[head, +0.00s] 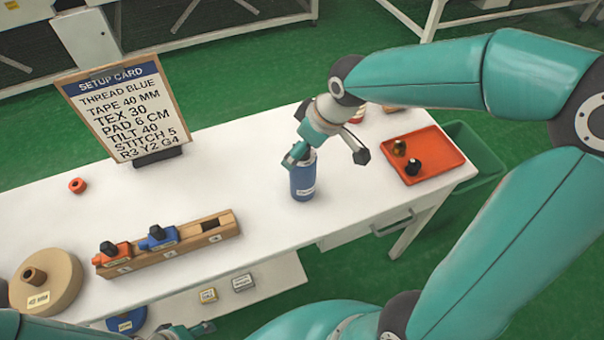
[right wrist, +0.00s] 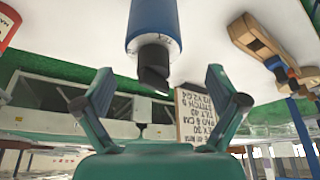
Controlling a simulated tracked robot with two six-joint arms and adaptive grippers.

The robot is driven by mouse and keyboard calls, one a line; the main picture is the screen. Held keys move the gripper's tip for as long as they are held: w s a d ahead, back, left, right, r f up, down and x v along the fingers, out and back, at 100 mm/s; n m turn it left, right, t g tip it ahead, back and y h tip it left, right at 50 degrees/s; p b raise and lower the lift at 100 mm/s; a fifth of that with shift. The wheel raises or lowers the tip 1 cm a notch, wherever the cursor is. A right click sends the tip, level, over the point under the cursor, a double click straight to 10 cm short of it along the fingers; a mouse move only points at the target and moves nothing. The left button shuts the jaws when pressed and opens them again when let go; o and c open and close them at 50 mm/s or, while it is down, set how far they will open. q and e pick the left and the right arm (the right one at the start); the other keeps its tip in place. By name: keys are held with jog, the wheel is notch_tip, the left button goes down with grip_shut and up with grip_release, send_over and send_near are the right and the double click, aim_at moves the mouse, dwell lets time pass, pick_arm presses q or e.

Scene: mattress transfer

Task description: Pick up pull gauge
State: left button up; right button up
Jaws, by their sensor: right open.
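A blue cylinder (head: 303,182) with a white label stands upright on the white table; it appears to be the pull gauge, though its label is too small to read. In the right wrist view the blue cylinder (right wrist: 153,18) shows a black tip between and beyond the fingers, touching neither. My right gripper (head: 328,156) is open above the cylinder and partly hides its top; it also shows empty in the right wrist view (right wrist: 160,102). My left gripper (head: 183,332) is only partly visible at the bottom edge, its jaws unclear.
A setup card (head: 122,108) stands at the back left. A wooden rack (head: 172,248) with red and blue pieces lies front left, near a tan disc (head: 47,283). An orange tray (head: 438,150) with two small knobs sits right. White table (head: 250,180) is clear around the cylinder.

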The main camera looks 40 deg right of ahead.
aim_at(303, 175)
jog(key=x, duration=0.3)
jog(key=d+x, duration=0.1)
jog(key=x, duration=0.1)
jog(key=shift+s, duration=0.15)
jog(key=c, duration=1.7)
grip_shut()
jog(key=shift+r, duration=0.2)
